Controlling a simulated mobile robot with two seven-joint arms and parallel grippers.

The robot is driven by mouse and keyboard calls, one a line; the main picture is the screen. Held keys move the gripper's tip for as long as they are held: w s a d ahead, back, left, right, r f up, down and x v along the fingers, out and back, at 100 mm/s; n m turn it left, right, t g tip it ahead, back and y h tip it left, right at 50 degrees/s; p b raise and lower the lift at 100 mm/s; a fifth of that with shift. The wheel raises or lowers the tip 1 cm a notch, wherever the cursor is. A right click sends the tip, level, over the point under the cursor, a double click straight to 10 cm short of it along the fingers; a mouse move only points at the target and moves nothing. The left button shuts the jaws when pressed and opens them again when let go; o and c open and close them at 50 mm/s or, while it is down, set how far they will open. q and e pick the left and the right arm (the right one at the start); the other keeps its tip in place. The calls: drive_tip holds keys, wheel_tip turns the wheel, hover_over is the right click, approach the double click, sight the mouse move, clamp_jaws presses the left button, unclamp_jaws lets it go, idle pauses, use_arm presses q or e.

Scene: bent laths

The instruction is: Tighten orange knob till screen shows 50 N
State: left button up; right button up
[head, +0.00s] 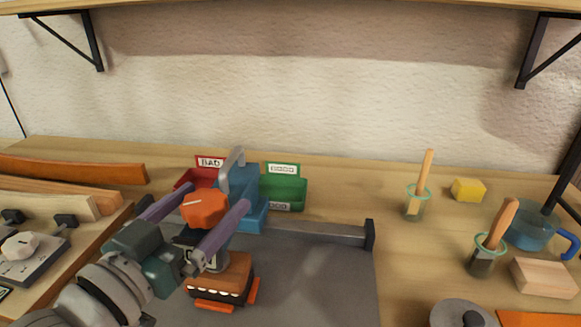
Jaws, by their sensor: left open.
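The orange knob (204,209) is a faceted cap with a pale line on top, at the front of a blue device (241,184) with a grey upright arm. My left gripper (218,195) is open, with one purple finger on each side of the knob. I cannot tell whether the fingers touch it. A small pale panel shows low between the fingers, mostly covered; I cannot tell whether it is the screen, and no reading is legible. My right gripper is not in view.
A brown block with white marks (220,277) stands below the knob on the grey plate (320,285). Red (190,178) and green (285,192) bins stand behind. Laths (75,170) lie left. Brushes in jars (415,202), a yellow block (468,189) and a blue mug stand right.

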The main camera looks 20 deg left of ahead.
use_arm(q)
drive_tip(key=shift+s, duration=0.1)
drive_tip(key=s, duration=0.9)
drive_tip(key=shift+s, duration=0.4)
drive_tip(key=shift+a, duration=0.1)
